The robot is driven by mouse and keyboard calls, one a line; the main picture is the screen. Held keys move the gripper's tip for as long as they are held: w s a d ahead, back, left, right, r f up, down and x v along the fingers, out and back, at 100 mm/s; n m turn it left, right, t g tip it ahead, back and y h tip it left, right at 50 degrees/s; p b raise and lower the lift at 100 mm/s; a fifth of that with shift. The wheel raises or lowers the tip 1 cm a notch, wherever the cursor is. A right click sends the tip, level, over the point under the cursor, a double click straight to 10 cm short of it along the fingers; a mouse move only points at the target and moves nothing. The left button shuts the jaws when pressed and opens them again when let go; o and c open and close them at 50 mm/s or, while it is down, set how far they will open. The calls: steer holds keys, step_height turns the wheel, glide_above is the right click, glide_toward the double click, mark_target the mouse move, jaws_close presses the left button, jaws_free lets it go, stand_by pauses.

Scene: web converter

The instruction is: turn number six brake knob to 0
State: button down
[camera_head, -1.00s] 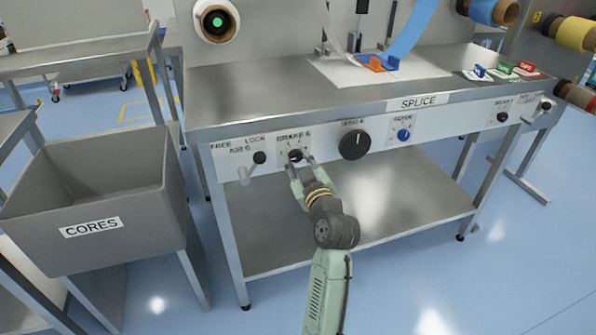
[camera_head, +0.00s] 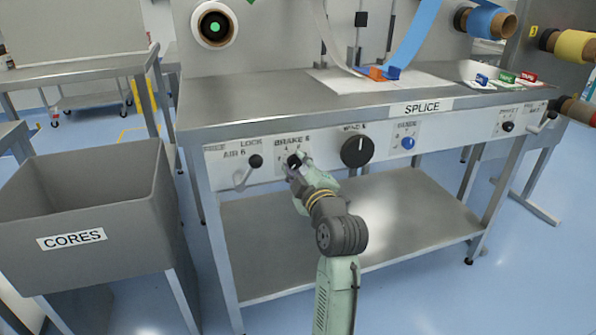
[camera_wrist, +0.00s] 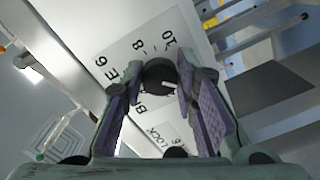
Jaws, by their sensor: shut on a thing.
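The black brake knob (camera_head: 293,160) sits under the BRAKE 6 label on the table's front panel. It also shows in the wrist view (camera_wrist: 160,77) with a short white pointer line directed right in the picture. The numbers 8 and 10 show above it there; the other dial numbers are hidden by my fingers. My gripper (camera_head: 299,167) is at the panel, rolled at a slant, with one finger on each side of the knob. In the wrist view my gripper (camera_wrist: 162,78) is closed on the knob, its tips touching the knob's sides.
The AIR 6 lever (camera_head: 255,161) is close to the left of the knob. A large black knob (camera_head: 357,151) and a blue knob (camera_head: 408,143) are to the right. The grey CORES bin (camera_head: 85,205) stands left. The table's lower shelf (camera_head: 350,235) is empty.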

stand_by(0.4)
steer(key=c, duration=1.3)
jaws_free()
steer(key=shift+s, duration=0.1)
steer(key=v, duration=0.7)
steer(key=shift+s, duration=0.15)
steer(key=shift+s, duration=0.1)
